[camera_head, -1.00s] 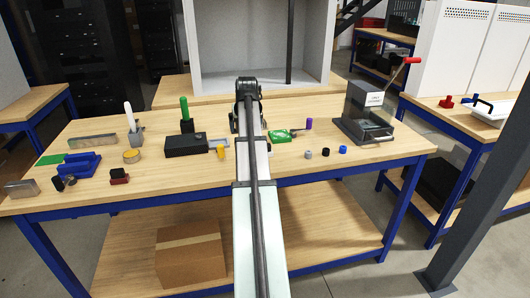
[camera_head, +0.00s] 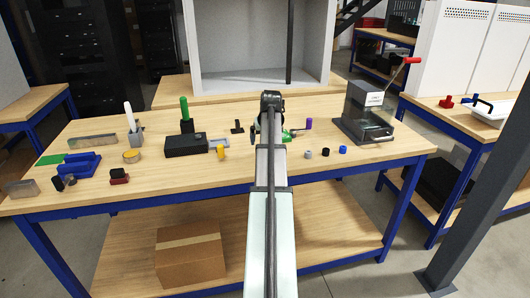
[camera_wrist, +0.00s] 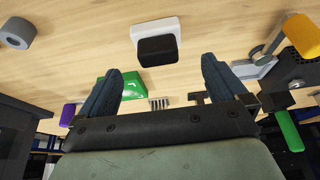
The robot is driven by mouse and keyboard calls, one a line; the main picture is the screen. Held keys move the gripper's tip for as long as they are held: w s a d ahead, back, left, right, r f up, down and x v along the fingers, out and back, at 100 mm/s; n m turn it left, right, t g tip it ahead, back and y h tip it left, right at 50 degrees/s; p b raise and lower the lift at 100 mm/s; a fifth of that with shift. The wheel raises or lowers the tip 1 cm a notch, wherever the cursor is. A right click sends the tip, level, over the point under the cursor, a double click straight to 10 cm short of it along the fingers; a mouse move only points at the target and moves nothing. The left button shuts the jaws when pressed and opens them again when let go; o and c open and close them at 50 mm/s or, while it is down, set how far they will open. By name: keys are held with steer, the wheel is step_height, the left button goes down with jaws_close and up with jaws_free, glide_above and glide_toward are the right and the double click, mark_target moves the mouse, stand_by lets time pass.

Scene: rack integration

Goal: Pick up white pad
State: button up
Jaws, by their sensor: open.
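A white pad (camera_wrist: 155,24) lies on the wooden table at the top middle of the wrist view. A black block (camera_wrist: 158,50) sits against it and covers part of it. My gripper (camera_wrist: 161,66) is open and empty, its two dark fingers apart. The pad lies beyond the fingertips, roughly in line with the gap between them. In the head view my gripper (camera_head: 271,100) is over the middle of the table, and my arm hides the pad there.
A green board (camera_wrist: 104,88) lies partly behind the left finger. A yellow-handled tool (camera_wrist: 300,36) is at the right, and a grey ring (camera_wrist: 17,32) at the left. A press with a red lever (camera_head: 366,112) stands on the table's right. Bare wood surrounds the pad.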

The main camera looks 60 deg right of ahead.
steer(key=shift+x, duration=2.9)
steer(key=shift+s+a+f, duration=0.1)
steer(key=shift+s+a, duration=0.05)
steer(key=shift+s, duration=0.05)
steer(key=shift+c, duration=0.5)
steer(key=c, duration=1)
